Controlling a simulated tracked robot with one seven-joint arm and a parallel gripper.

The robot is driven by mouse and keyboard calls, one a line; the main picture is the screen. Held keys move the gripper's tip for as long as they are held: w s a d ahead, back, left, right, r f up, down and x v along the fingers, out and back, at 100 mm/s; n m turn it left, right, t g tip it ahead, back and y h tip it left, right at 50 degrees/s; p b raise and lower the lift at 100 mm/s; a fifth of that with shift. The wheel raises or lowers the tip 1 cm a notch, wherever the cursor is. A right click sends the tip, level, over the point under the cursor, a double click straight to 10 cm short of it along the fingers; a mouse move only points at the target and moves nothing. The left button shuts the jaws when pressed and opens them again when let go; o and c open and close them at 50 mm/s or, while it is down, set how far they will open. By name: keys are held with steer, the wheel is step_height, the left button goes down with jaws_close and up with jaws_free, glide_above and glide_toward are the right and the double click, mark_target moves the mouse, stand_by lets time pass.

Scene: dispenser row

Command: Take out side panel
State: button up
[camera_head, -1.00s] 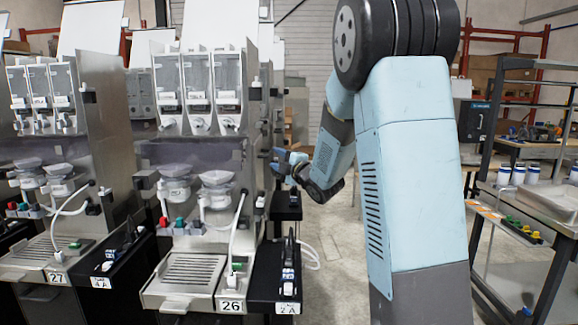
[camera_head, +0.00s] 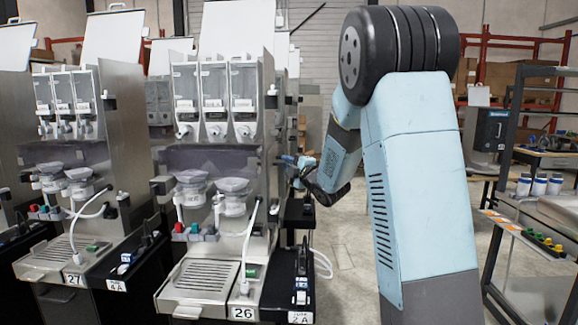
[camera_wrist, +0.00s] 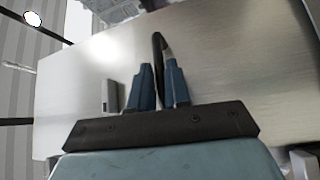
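The side panel is a large brushed-metal sheet that fills much of the wrist view (camera_wrist: 240,60). A thin black handle (camera_wrist: 157,45) stands out from it. My gripper (camera_wrist: 159,64) has its two blue fingers on either side of the lower part of this handle, with a narrow gap between the fingertips. I cannot tell whether the fingers press on it. In the head view my gripper (camera_head: 297,161) is at the right side of the dispenser marked 26 (camera_head: 216,150). The panel's face is turned away there and its handle cannot be made out.
A small grey and black fitting (camera_wrist: 110,96) sits on the panel left of the fingers. Dispenser 27 (camera_head: 80,150) stands to the left. A black unit marked 2A (camera_head: 290,285) stands beside dispenser 26. A shelf cart (camera_head: 510,230) is at right. Floor is clear between.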

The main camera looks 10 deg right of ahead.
steer(key=shift+f, duration=0.15)
jaws_close()
steer(key=shift+a+r, duration=0.1)
steer(key=shift+r, duration=0.25)
steer(key=shift+r, duration=1.5)
stand_by(0.8)
steer(key=s+d, duration=0.2)
steer(key=d, duration=0.4)
steer(key=shift+d, duration=0.35)
stand_by(0.6)
steer(key=shift+f, duration=0.15)
